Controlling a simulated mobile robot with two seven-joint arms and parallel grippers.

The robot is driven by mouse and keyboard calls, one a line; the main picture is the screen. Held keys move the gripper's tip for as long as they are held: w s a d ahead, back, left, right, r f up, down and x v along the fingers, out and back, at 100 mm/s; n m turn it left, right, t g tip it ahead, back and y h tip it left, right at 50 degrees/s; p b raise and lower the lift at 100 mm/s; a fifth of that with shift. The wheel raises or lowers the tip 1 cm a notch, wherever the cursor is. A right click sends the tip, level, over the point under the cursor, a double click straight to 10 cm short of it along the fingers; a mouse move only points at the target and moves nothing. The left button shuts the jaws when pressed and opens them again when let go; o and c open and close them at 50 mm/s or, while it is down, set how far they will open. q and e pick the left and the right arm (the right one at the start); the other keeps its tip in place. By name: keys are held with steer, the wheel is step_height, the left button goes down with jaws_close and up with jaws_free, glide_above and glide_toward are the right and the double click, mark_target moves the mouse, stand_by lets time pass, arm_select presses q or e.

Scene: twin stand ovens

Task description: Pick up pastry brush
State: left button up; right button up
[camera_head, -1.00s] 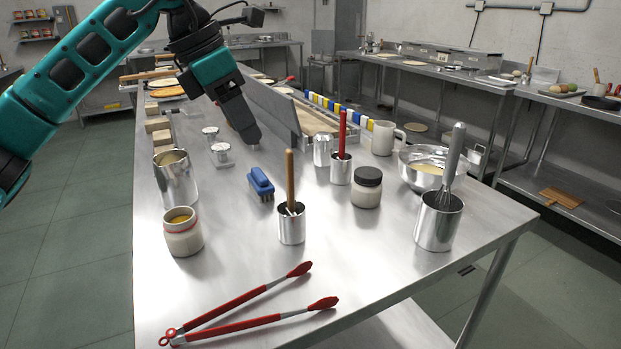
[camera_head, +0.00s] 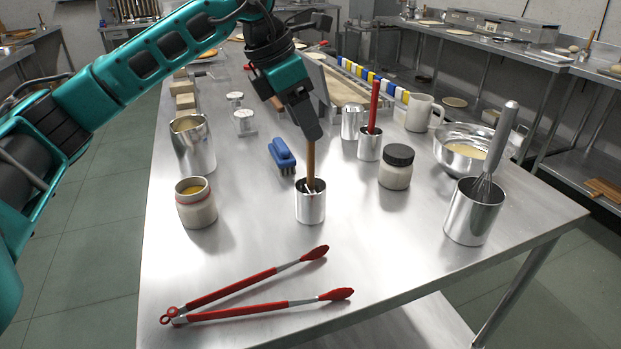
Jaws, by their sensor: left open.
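A wooden-handled tool (camera_head: 310,162), which looks like the pastry brush, stands handle up in a small metal cup (camera_head: 311,208) near the middle of the steel table. Its lower end is hidden in the cup. My left gripper (camera_head: 309,134) is right at the top of the handle, pointing down, and covers the handle's upper end. It is open. I cannot tell whether the handle's top is between the fingers or behind them. My right gripper is not in view.
A blue scrub brush (camera_head: 282,156) lies left of the cup. A lidded jar (camera_head: 396,168), a metal cup with a red-handled tool (camera_head: 370,146) and a whisk cup (camera_head: 473,213) stand to the right. Red tongs (camera_head: 250,290) lie in front, with bare steel around them.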

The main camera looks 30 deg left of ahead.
mark_target(311, 172)
arm_select(q)
steer(key=x, duration=0.4)
steer(key=shift+w+d+f, duration=0.15)
steer(key=shift+w, duration=0.05)
steer(key=shift+c, duration=0.2)
jaws_close()
